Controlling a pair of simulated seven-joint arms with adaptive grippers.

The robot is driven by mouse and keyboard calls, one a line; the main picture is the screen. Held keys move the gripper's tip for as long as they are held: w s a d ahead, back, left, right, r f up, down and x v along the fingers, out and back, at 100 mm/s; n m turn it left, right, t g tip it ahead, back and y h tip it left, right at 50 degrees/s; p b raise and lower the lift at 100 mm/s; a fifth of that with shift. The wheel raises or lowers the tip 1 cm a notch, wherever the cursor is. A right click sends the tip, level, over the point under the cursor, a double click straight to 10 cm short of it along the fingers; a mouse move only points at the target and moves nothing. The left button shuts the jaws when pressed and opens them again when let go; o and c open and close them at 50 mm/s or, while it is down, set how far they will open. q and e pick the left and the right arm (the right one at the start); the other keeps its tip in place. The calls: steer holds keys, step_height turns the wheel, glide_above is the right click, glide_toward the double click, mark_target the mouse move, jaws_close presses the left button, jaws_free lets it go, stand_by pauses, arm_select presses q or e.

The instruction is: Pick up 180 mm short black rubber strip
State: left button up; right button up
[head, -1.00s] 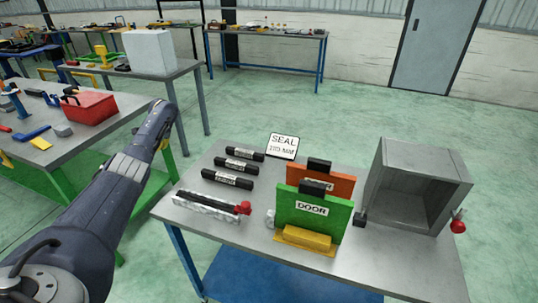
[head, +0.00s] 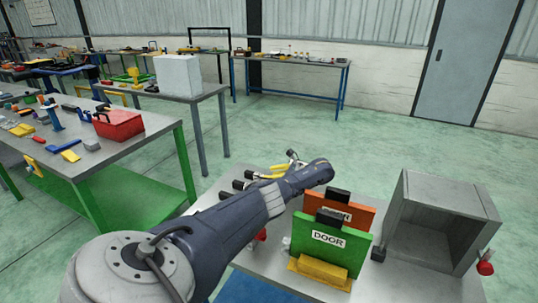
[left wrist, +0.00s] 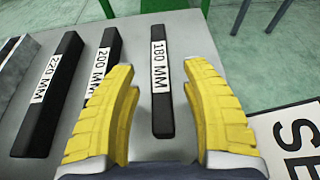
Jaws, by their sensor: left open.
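The 180 mm black rubber strip (left wrist: 162,118), with a white label, lies on the table in the left wrist view. The open yellow fingers of my left gripper (left wrist: 159,68) stand to either side of it, with the strip visible between them and clear gaps on both sides. In the head view my left gripper (head: 281,164) is over the far side of the table, and my arm hides most of the strips. The 200 mm strip (left wrist: 101,78) and the 220 mm strip (left wrist: 50,93) lie to the left of the 180 mm one. My right gripper is not in view.
A sign reading "SE" (left wrist: 296,135) lies to the right of the strips. A green door panel (head: 327,244) in a yellow holder, an orange panel (head: 360,212) and an open grey box (head: 445,208) stand on the table's right part.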

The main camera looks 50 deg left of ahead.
mark_target(249, 174)
arm_select(q)
steer(key=shift+x, duration=1.85)
steer(key=shift+c, duration=0.2)
jaws_close()
